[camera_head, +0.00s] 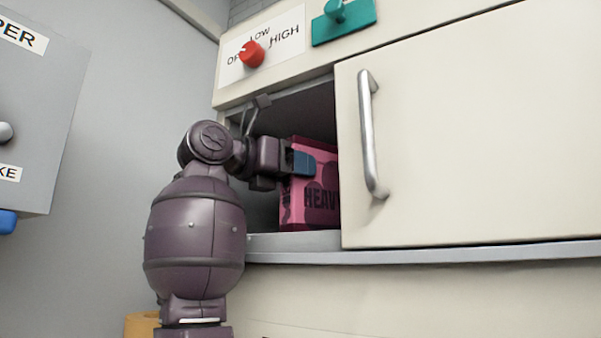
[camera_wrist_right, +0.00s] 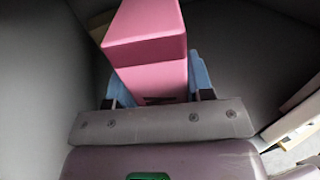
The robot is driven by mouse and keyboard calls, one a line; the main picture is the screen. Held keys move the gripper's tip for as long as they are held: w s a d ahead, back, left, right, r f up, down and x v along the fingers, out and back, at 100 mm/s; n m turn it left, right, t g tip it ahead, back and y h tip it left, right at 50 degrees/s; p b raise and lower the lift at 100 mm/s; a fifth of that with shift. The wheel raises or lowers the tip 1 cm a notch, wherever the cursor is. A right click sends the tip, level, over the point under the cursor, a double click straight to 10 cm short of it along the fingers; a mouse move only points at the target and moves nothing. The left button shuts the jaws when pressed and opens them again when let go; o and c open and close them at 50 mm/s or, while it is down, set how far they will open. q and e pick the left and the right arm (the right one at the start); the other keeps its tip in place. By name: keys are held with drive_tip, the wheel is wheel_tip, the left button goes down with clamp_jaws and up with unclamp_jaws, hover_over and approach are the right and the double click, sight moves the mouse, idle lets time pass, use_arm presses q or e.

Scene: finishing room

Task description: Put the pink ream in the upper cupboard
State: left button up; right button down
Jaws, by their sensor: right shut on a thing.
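The pink ream (camera_head: 312,205), marked "HEAV", stands upright inside the opening of the upper cupboard (camera_head: 300,243), close to the cupboard floor. I cannot tell whether it touches the floor. The cream door (camera_head: 450,150) hides its right part. My right gripper (camera_head: 301,163) reaches into the cupboard and is shut on the ream. In the right wrist view the pink ream (camera_wrist_right: 148,50) sits between the blue fingers of my right gripper (camera_wrist_right: 157,88). My left gripper is not in view.
The door's metal handle (camera_head: 371,135) is right of the opening. Above are a red knob (camera_head: 251,54) on a "LOW/HIGH" label and a teal knob (camera_head: 335,12). A grey box (camera_head: 40,110) hangs at the left. An orange thing (camera_head: 140,325) shows at the bottom.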

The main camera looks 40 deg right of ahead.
drive_tip(key=shift+s+a, duration=0.15)
drive_tip(key=c, duration=0.9)
unclamp_jaws()
drive_tip(key=shift+f, duration=0.1)
drive_tip(key=o, duration=0.4)
drive_tip(key=shift+a, duration=0.15)
drive_tip(key=a, duration=1.2)
drive_tip(key=shift+r, duration=0.2)
